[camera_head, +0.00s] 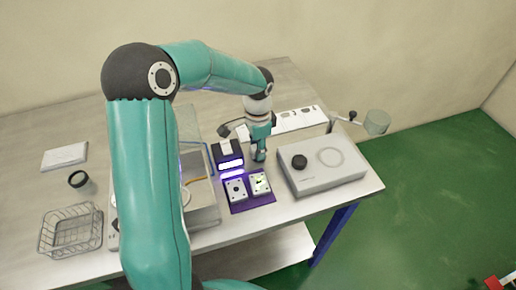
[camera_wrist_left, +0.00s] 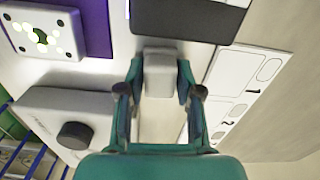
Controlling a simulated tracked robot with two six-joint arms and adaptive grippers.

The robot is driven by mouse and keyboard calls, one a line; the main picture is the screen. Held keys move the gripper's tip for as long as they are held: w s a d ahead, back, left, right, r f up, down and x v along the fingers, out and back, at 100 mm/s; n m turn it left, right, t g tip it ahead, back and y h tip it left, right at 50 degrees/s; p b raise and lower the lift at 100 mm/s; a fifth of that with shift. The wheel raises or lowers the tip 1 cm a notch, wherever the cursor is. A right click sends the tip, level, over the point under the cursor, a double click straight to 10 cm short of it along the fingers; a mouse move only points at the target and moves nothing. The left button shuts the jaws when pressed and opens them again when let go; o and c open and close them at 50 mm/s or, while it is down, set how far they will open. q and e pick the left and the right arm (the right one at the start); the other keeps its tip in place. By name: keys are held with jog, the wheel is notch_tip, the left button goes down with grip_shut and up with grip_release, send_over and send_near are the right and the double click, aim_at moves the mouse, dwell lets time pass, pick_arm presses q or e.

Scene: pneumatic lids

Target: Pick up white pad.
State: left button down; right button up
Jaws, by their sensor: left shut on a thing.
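My left gripper (camera_head: 259,155) reaches down over the middle of the table, between a dark box and a grey device. In the left wrist view the gripper (camera_wrist_left: 158,88) is shut on a small, pale, block-shaped white pad (camera_wrist_left: 160,70), one finger on each side. In the head view the gripper hides the pad. I cannot tell whether the pad touches the table. My right gripper is in neither view.
The dark box (camera_head: 226,154) stands close left of the gripper, with a purple mat (camera_head: 239,207) in front. The grey device (camera_head: 325,173) with a black knob is at right. A wire basket (camera_head: 70,231) is far left.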

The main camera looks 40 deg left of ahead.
pick_arm(q)
notch_tip(320, 180, up, 20)
dwell(0.5)
jog(key=c, duration=1.3)
grip_release()
jog(key=c, duration=0.5)
jog(key=shift+f, duration=0.15)
